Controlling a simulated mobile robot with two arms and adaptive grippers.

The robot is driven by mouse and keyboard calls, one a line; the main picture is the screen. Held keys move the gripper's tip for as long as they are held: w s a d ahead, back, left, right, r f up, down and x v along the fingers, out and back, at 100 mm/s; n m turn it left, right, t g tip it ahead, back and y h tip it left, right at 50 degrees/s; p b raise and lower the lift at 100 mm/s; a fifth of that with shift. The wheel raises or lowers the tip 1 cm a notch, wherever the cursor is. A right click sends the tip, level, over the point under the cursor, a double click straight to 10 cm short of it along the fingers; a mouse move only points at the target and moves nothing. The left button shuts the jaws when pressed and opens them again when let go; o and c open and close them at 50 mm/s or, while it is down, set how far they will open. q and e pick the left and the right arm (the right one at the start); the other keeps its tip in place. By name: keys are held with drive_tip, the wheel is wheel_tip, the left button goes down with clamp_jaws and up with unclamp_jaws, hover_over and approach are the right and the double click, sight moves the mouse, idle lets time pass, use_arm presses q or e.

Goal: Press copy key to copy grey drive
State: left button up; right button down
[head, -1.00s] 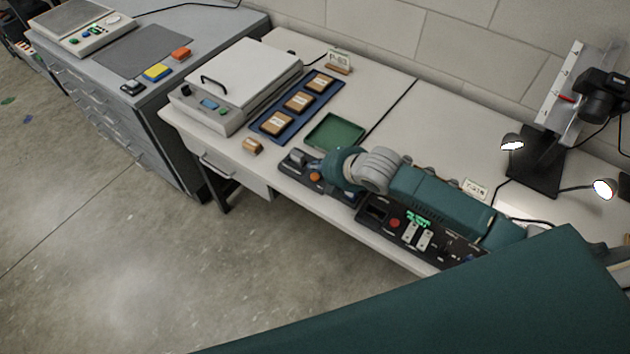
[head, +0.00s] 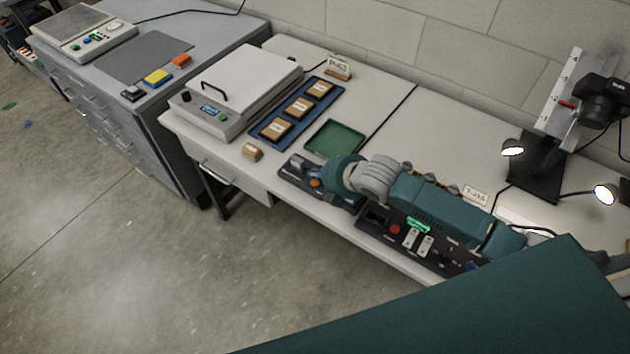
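A dark copy unit (head: 289,177) sits at the bench's front edge, with an orange round key (head: 316,183) on its top. A grey-black block (head: 299,164) stands at its left end; I cannot tell if this is the grey drive. My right arm reaches in from the right over the bench. My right gripper (head: 349,203) is at its end, beside the orange key and mostly hidden under the teal wrist, so its fingers do not show clearly. I cannot tell whether it touches the unit. My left gripper is not in view.
A dark control panel (head: 395,229) with a red button and green display lies under my arm. A green tray (head: 336,139), a blue tray (head: 257,133) with wooden blocks, and a white lidded machine (head: 250,75) stand left. A camera stand (head: 535,165) is at right.

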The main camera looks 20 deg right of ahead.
sight(317, 184)
drive_tip(key=shift+f, duration=0.15)
idle(0.4)
drive_tip(key=shift+f, duration=0.25)
drive_tip(key=shift+f, duration=0.5)
idle(0.6)
drive_tip(key=shift+r, duration=0.15)
drive_tip(key=shift+r+p, duration=0.75)
drive_tip(key=shift+p, duration=0.05)
wheel_tip(317, 184, up, 5)
drive_tip(key=p, duration=0.5)
idle(0.3)
